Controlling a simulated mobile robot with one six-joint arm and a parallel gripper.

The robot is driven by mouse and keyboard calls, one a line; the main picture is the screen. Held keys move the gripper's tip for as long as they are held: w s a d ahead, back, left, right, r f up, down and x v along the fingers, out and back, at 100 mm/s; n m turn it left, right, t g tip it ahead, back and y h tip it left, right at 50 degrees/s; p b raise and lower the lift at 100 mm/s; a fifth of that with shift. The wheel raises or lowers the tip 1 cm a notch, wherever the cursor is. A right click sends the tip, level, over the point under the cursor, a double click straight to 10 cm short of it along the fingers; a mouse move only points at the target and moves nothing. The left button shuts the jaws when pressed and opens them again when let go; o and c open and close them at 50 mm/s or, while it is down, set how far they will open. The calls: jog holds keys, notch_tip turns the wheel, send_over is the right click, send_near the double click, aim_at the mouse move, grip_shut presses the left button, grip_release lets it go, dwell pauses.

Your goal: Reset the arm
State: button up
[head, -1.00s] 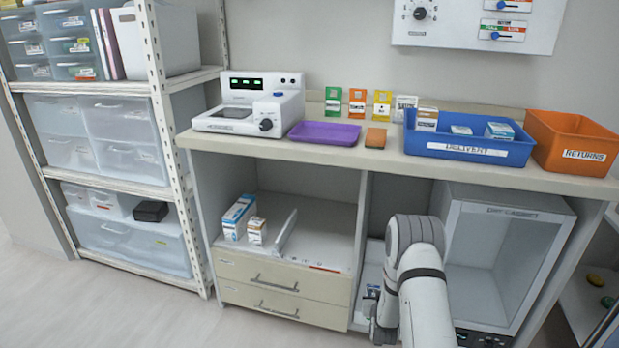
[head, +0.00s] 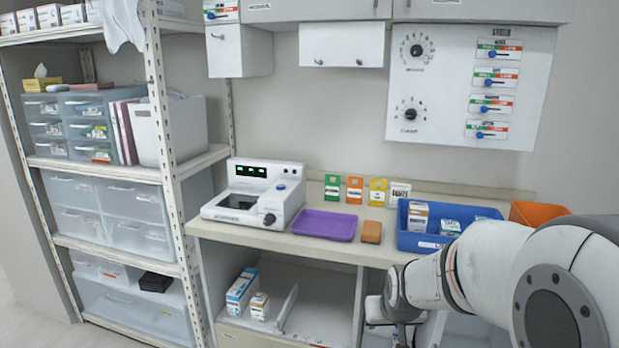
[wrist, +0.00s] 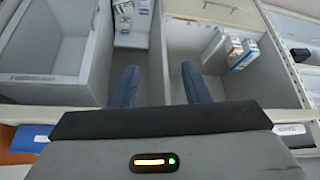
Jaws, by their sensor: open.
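My gripper (wrist: 160,86) shows in the wrist view with its two blue fingers apart and nothing between them. It points toward the open compartments under the counter, near the divider between them. In the head view my white arm fills the lower right, and its wrist end is in front of the counter's lower part. The fingers cannot be made out there. My arm hides part of the blue delivery bin (head: 416,241), most of the orange bin (head: 535,211) and the right end of the counter.
The counter (head: 258,239) holds a white device (head: 254,195), a purple tray (head: 324,225) and an orange-brown block (head: 371,232). Boxes (head: 241,290) stand in the left compartment. A shelving rack (head: 160,110) stands at left. A control panel (head: 440,85) is on the wall.

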jog(key=s+r+g+p, duration=0.1)
jog(key=s+r+p, duration=0.2)
jog(key=s+r, duration=0.3)
jog(key=s+a+r+g+p, duration=0.1)
jog(key=s+r+g+p, duration=0.1)
jog(key=s+r, duration=0.5)
jog(key=s+p, duration=0.1)
jog(key=s, duration=0.5)
jog(key=shift+s+a, duration=0.15)
jog(key=shift+a, duration=0.05)
